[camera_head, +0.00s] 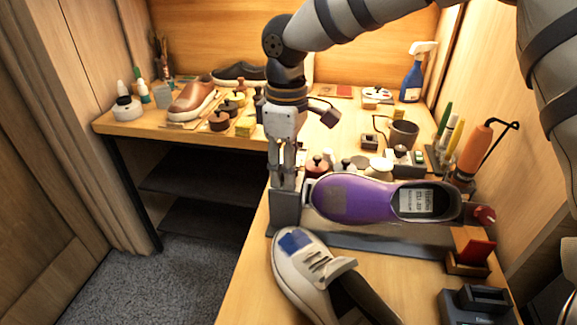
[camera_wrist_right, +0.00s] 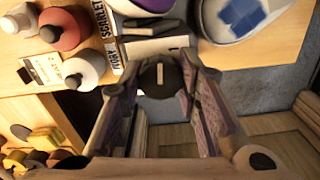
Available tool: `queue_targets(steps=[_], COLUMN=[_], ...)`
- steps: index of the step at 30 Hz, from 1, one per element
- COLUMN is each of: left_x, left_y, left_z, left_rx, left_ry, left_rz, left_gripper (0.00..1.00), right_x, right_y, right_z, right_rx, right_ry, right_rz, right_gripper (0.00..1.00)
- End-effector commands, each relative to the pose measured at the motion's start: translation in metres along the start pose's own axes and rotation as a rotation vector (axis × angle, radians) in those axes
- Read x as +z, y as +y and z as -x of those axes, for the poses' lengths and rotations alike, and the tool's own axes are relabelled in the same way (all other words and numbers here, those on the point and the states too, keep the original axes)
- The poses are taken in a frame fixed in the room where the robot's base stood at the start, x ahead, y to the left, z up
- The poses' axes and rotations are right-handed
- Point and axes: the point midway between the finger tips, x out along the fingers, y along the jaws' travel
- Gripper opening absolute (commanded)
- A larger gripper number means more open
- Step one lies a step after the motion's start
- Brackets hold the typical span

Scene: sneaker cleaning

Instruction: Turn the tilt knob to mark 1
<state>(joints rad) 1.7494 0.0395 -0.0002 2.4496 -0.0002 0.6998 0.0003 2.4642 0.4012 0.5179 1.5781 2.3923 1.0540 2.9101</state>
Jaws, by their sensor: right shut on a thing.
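The tilt knob (camera_wrist_right: 158,80) is dark and round with a pale line across its face. It sits between the fingers of my right gripper (camera_wrist_right: 165,92) in the right wrist view, with the fingers on both sides of it. The pale line runs nearly upright in the picture. A "1" mark shows just above it on the grey plate (camera_wrist_right: 150,47). In the head view my right gripper (camera_head: 283,180) points down, shut, at the left end of the stand (camera_head: 286,209); the knob is hidden there. The stand holds a purple-soled shoe (camera_head: 350,201). My left gripper is not seen.
A white sneaker with a blue patch (camera_head: 305,262) lies in front of the stand. A red knob (camera_head: 484,215) is at the stand's right end. Jars (camera_head: 317,166), a cup (camera_head: 403,134) and an orange-handled tool (camera_head: 473,150) stand behind and to the right.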

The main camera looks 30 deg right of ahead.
Motion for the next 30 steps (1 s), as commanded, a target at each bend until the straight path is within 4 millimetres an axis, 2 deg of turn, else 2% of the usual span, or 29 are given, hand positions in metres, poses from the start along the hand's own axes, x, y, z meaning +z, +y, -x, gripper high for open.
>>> queue_targets(steps=[8,15,22,23,24,30], left_x=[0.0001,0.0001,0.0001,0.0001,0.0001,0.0], left_y=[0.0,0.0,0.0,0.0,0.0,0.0], left_z=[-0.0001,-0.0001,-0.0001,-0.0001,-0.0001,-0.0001], left_rx=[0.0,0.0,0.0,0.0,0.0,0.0], left_ry=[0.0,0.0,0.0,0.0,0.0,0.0], left_rz=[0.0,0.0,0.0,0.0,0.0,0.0], left_gripper=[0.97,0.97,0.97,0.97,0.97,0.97], right_x=[0.0005,0.0011,0.0004,0.0003,0.0003,0.0001], right_y=[-0.0007,-0.0001,-0.0002,-0.0002,-0.0002,-0.0002], right_z=[-0.0006,-0.0005,-0.0007,-0.0007,-0.0006,-0.0004], right_rx=[-0.001,0.004,-0.001,-0.002,-0.002,-0.001], right_ry=[-0.004,-0.007,-0.001,-0.001,-0.001,-0.001], right_rz=[-0.064,-0.364,-0.396,-0.396,-0.395,-0.393], right_gripper=[0.06,0.06,0.06,0.37,0.43,0.43])
